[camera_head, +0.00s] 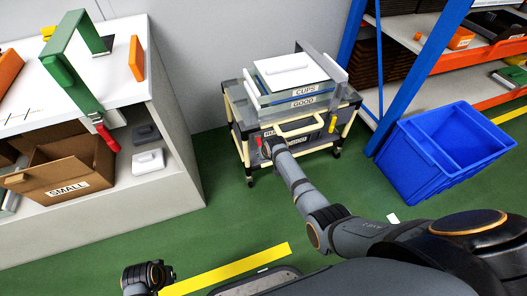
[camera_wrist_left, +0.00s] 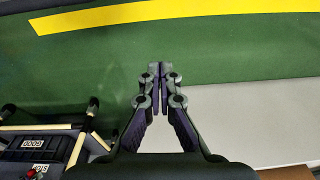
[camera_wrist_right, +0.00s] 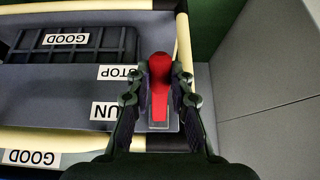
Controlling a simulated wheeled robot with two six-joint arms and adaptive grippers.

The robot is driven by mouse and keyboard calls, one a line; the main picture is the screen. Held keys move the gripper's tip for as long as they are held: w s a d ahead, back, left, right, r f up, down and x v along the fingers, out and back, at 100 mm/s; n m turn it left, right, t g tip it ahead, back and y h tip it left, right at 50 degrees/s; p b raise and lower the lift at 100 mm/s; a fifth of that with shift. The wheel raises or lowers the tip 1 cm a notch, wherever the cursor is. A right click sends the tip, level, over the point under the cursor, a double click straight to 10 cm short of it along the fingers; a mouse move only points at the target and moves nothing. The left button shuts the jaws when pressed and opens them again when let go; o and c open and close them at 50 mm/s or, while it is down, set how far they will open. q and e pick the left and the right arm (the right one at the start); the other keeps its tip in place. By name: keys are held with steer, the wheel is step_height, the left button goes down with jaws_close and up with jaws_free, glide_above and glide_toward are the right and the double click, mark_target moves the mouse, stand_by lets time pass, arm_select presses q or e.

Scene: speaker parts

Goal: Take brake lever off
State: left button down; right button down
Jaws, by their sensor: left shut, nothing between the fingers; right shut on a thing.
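The brake lever (camera_wrist_right: 159,92) is red and sits on a grey panel of the cart (camera_head: 236,112), beside labels reading STOP and partly hidden RUN. My right gripper (camera_wrist_right: 160,75) is shut on the lever, one finger on each side. In the head view my right arm reaches to the cart's left front, where a little red (camera_head: 259,142) shows beside the gripper (camera_head: 268,147). I cannot tell which label the lever is set to. My left gripper (camera_wrist_left: 160,72) is shut and empty above the floor, away from the cart.
The cart carries a white-lidded stack (camera_head: 288,65) labelled CUPS and GOOD. A white workbench (camera_head: 165,110) with a green clamp stand (camera_head: 72,75) is at left. A blue bin (camera_head: 440,150) and shelving stand at right. Green floor in front of the cart is mostly clear.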

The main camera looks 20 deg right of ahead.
steer(key=shift+r+g+p, duration=0.4)
steer(key=shift+r+g, duration=0.3)
steer(key=shift+g, duration=0.3)
steer(key=shift+r+g, duration=0.25)
steer(key=shift+g, duration=0.25)
arm_select(q)
steer(key=f, duration=0.3)
steer(key=a+f, duration=0.1)
steer(key=shift+s+f, duration=0.2)
steer(key=shift+s, duration=0.15)
arm_select(e)
steer(key=shift+r+g, duration=0.2)
steer(key=shift+g, duration=0.2)
steer(key=shift+s, duration=0.1)
steer(key=c, duration=1.2)
jaws_free()
arm_select(q)
steer(key=shift+r, duration=0.1)
